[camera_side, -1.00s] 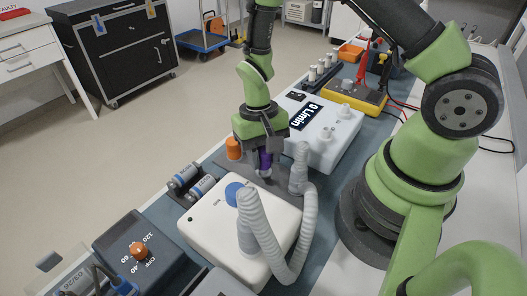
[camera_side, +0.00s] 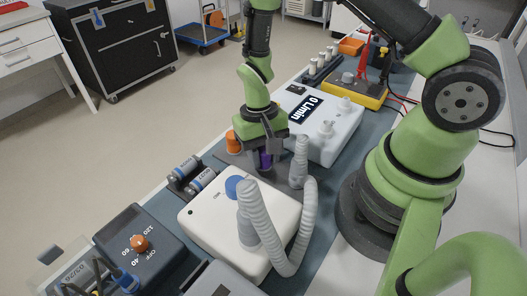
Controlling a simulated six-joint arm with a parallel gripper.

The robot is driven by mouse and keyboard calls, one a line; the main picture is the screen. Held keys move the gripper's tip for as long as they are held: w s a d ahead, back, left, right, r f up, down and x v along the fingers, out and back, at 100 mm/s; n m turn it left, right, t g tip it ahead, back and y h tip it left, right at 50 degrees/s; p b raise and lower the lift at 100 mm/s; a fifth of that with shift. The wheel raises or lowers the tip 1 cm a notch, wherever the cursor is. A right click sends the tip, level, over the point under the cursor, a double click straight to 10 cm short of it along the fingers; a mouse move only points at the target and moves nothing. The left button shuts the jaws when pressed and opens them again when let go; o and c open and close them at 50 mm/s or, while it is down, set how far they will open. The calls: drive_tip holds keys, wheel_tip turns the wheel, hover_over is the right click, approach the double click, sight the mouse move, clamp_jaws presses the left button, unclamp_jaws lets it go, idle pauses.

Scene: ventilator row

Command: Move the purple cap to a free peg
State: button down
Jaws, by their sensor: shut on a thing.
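The purple cap (camera_side: 265,160) sits between the fingers of my gripper (camera_side: 265,154), low over a dark grey plate (camera_side: 224,153). My gripper is shut on the cap and points straight down. The fingers cover much of the cap, and I cannot tell whether it touches a peg or the plate. An orange cap (camera_side: 233,142) stands upright on the plate, just left of my gripper. I cannot make out any bare peg, as the gripper and hose hide part of the plate.
A white box with a blue knob (camera_side: 233,187) and a grey corrugated hose (camera_side: 264,220) stands close in front. The hose's upright end (camera_side: 300,162) is just right of my gripper. A white flow meter (camera_side: 322,128) is behind. Two batteries (camera_side: 192,178) lie at left.

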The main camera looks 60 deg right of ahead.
drive_tip(key=c, duration=0.7)
unclamp_jaws()
wheel_tip(320, 180, up, 21)
drive_tip(key=t, duration=0.4)
drive_tip(key=s+r+n+t+y, duration=0.1)
drive_tip(key=s+r+n+t, duration=0.1)
drive_tip(key=s+r+t, duration=0.3)
drive_tip(key=s+r, duration=0.3)
drive_tip(key=s, duration=0.2)
drive_tip(key=shift+s+r, duration=0.3)
drive_tip(key=shift+s, duration=0.05)
